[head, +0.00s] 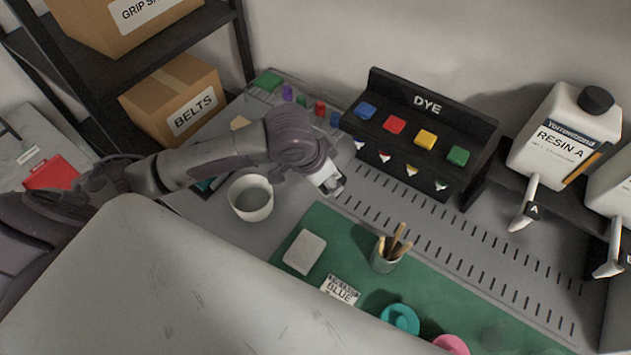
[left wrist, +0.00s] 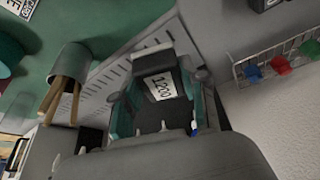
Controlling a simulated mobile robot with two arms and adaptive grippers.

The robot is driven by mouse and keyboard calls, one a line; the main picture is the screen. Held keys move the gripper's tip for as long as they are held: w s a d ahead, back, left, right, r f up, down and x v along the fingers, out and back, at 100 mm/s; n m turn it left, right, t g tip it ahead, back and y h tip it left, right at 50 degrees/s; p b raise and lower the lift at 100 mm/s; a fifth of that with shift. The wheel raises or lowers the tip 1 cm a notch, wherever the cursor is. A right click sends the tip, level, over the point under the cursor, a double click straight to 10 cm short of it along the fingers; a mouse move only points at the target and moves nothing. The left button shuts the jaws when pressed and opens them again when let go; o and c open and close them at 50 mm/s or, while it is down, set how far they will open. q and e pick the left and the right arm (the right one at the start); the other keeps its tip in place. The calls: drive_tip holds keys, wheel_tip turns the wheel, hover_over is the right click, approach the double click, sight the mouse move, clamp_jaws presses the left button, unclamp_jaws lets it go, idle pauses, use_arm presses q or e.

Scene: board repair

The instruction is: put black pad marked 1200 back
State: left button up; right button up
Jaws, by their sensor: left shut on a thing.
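The black pad marked 1200 (left wrist: 162,87) is between the fingers of my left gripper (left wrist: 160,100), its white label facing the left wrist camera. In the head view my left gripper (head: 331,184) hangs above the grey slotted bench strip, between the white cup and the dye rack. The gripper is shut on the pad. In the head view the pad is small and cannot be made out clearly. My right gripper is not in view.
A black DYE rack (head: 420,125) stands at the back. A white cup (head: 251,197) is left of the green mat (head: 300,224). A brush cup (head: 385,256) stands on the mat. Resin A (head: 563,140) is at right. A BELTS box (head: 175,97) sits on the left shelf.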

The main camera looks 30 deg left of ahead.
use_arm(q)
drive_tip(key=shift+a+f+m, duration=0.15)
drive_tip(key=shift+a+f, duration=0.05)
drive_tip(key=shift+f, duration=0.35)
drive_tip(key=shift+a+f+m, duration=0.15)
drive_tip(key=shift+f, duration=0.4)
drive_tip(key=w+a+f, duration=0.4)
drive_tip(key=w+a, duration=0.1)
drive_tip(key=w+a+f, duration=0.2)
drive_tip(key=a, duration=0.1)
drive_tip(key=shift+w+f+p, duration=0.2)
drive_tip(key=shift+f+p, duration=0.1)
drive_tip(key=shift+f, duration=0.1)
wheel_tip(320, 180, down, 3)
drive_tip(key=shift+f, duration=0.45)
drive_tip(key=shift+f, duration=0.1)
drive_tip(key=o, duration=1.1)
